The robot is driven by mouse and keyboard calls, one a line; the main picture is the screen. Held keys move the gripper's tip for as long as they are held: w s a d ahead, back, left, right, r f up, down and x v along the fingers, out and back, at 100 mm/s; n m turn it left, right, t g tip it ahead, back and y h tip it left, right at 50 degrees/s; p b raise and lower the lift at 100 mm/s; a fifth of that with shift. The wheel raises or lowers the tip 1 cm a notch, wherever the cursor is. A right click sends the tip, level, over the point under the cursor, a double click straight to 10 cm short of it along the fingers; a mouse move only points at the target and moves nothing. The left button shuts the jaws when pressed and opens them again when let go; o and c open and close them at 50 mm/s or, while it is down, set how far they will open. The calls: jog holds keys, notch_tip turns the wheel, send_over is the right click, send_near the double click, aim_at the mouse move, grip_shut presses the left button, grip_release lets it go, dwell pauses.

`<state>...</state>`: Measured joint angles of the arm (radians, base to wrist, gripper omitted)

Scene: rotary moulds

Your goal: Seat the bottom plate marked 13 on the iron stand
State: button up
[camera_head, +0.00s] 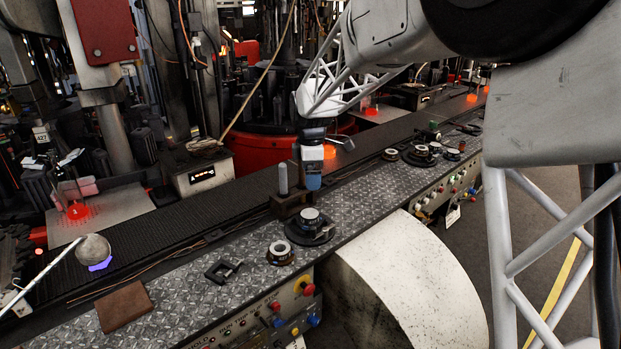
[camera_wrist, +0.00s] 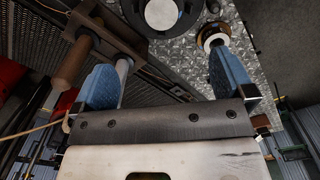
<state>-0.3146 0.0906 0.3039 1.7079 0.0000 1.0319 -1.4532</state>
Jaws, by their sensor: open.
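My gripper (camera_head: 313,186) is open and empty above the tread-plate bench, its blue fingers wide apart in the wrist view (camera_wrist: 164,68). Beside it is a brown block (camera_head: 291,203) with an upright grey rod, also in the wrist view (camera_wrist: 110,32). A dark round base (camera_head: 322,237) carries a light-topped round piece (camera_head: 310,216); the wrist view cuts that piece (camera_wrist: 161,12) off at the top. A separate ring-shaped piece (camera_head: 280,253) lies to its left in the head view. No mark 13 is readable, so I cannot tell which pieces are the bottom plate and iron stand.
A black open-sided bracket (camera_head: 222,270) and a flat brown slab (camera_head: 125,307) lie on the bench at left. More round pieces (camera_head: 421,156) stand farther right. A dark conveyor (camera_head: 200,214) runs behind. A ladle-like tool (camera_head: 93,249) is at far left.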

jog(key=shift+r, duration=0.65)
jog(key=s+d+r+m+t, duration=0.1)
jog(key=s+d+r+m, duration=0.25)
jog(key=s+d, duration=0.45)
jog(key=s+d+r+m, duration=0.3)
jog(key=s+d+m, duration=0.25)
jog(key=s, duration=0.45)
jog(key=s+d+f+m, duration=0.1)
jog(key=s+d+m, duration=0.2)
jog(key=s, duration=0.5)
jog(key=s+d+f+m+t, duration=0.1)
jog(key=s+d+m, duration=0.3)
jog(key=s, duration=0.5)
jog(key=s+d+f+m, duration=0.2)
jog(key=s+d+m, duration=0.1)
jog(key=s, duration=0.5)
jog(key=shift+s+d+m+t, duration=0.3)
jog(key=shift+s+d+m, duration=0.05)
jog(key=shift+m, duration=0.35)
jog(key=shift+c, duration=0.3)
